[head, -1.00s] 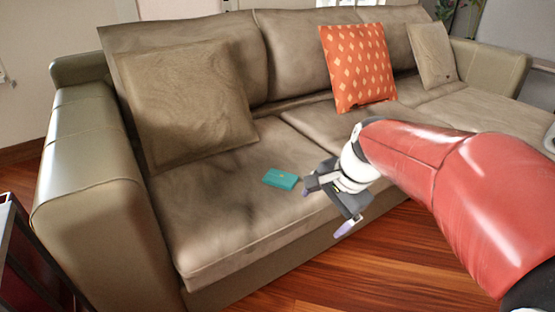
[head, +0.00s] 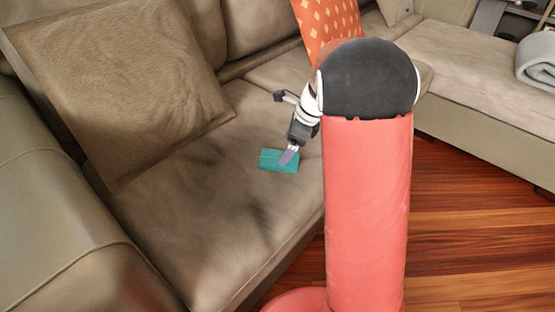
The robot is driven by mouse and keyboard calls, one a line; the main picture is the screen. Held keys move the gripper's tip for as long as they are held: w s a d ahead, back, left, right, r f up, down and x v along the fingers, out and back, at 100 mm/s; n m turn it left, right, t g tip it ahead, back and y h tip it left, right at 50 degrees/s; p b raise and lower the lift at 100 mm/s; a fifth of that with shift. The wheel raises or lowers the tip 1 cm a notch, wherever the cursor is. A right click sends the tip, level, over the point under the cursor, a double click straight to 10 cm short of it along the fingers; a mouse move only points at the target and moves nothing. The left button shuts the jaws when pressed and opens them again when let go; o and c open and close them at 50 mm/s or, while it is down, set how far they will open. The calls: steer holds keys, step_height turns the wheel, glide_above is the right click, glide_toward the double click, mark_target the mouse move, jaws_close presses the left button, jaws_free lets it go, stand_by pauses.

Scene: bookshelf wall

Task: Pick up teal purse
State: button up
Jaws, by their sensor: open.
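The teal purse (head: 270,161) lies flat on the sofa's seat cushion, near the middle of the head view. My gripper (head: 283,127) is open, right over and behind the purse. Its one purple-tipped finger overlaps the purse in the picture; I cannot tell whether it touches. The other finger is raised and apart, farther back over the seat. Nothing is held between the fingers. Part of the purse's right side is hidden by the finger.
The beige sofa seat (head: 200,215) is bare around the purse. A large brown cushion (head: 125,85) leans at the left, and an orange patterned cushion (head: 325,20) stands behind my arm. A grey folded blanket (head: 538,62) lies at the far right. Wooden floor (head: 470,230) is open at right.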

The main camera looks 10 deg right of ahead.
steer(key=b+x, duration=0.1)
steer(key=x, duration=0.4)
steer(key=shift+s+d+f, duration=0.1)
steer(key=c, duration=1.1)
